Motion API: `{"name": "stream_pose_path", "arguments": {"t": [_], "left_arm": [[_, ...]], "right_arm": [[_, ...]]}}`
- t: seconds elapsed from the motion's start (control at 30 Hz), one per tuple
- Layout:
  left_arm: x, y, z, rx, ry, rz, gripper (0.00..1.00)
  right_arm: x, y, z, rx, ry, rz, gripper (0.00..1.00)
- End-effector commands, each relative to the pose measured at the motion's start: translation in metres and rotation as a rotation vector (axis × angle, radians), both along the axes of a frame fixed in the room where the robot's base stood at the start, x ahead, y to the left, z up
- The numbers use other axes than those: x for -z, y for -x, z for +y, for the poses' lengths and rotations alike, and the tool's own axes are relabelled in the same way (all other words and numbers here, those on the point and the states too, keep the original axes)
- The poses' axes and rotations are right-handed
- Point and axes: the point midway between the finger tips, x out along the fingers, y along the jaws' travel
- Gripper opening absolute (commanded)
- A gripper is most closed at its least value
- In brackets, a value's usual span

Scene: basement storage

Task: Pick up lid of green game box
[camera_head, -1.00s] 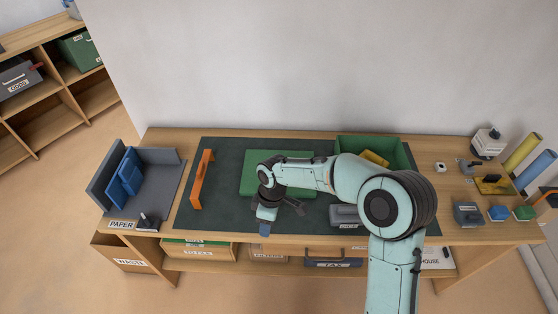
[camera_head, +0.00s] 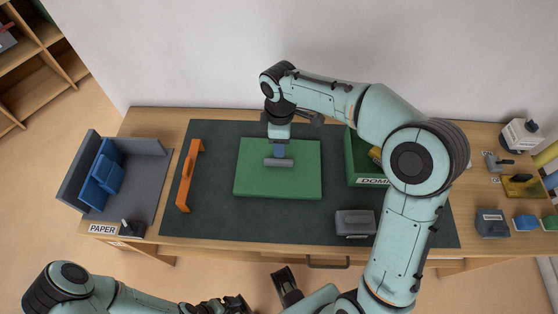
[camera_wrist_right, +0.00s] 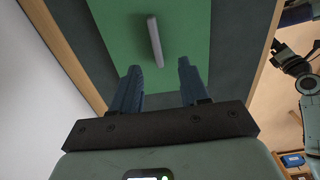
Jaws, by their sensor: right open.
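The green lid (camera_head: 250,180) lies flat on the dark mat, with a grey bar handle (camera_head: 279,162) at its middle. The open green game box (camera_head: 358,168) stands right of it, partly hidden by my right arm, with something yellow inside. My right gripper (camera_head: 279,153) is over the lid beside the handle, fingers pointing down. In the right wrist view the gripper (camera_wrist_right: 159,68) is open and empty. The handle (camera_wrist_right: 155,42) lies beyond the fingertips, roughly in line with the gap. My left arm enters at the bottom left; its gripper (camera_head: 238,304) is partly cut off.
An orange handle-shaped piece (camera_head: 188,175) stands left of the lid on the mat (camera_head: 215,220). A grey box (camera_head: 355,223) sits at the front right. A grey tray (camera_head: 145,185) with blue items is at the left. Small items fill the right end. The wall is close behind.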

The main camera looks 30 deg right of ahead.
Motion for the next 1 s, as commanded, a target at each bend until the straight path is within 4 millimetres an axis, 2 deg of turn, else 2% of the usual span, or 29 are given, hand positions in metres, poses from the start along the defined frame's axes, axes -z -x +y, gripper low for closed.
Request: {"name": "stream_pose_path", "arguments": {"t": [0.03, 0.2, 0.47, 0.7, 0.83, 1.0], "left_arm": [[0.003, 0.001, 0.000, 0.000, 0.000, 0.002, 1.00], [0.007, 0.002, 0.000, 0.000, 0.000, 0.003, 1.00], [0.008, 0.003, 0.000, 0.000, 0.000, 0.003, 1.00], [0.012, 0.003, 0.000, 0.000, 0.000, 0.004, 1.00], [0.012, 0.004, 0.000, 0.000, 0.000, 0.004, 1.00], [0.012, 0.004, 0.000, 0.000, 0.000, 0.004, 1.00]], "right_arm": [[0.013, 0.001, -0.001, 0.001, 0.000, 0.005, 0.45], [0.043, 0.000, -0.001, 0.001, 0.000, 0.004, 0.45], [0.062, -0.001, -0.002, 0.003, -0.002, 0.003, 0.45], [0.097, -0.004, -0.007, 0.002, -0.001, 0.003, 0.45], [0.106, -0.005, -0.007, 0.001, 0.000, 0.000, 0.45], [0.107, -0.005, -0.007, 0.002, -0.001, -0.001, 0.45]]}}
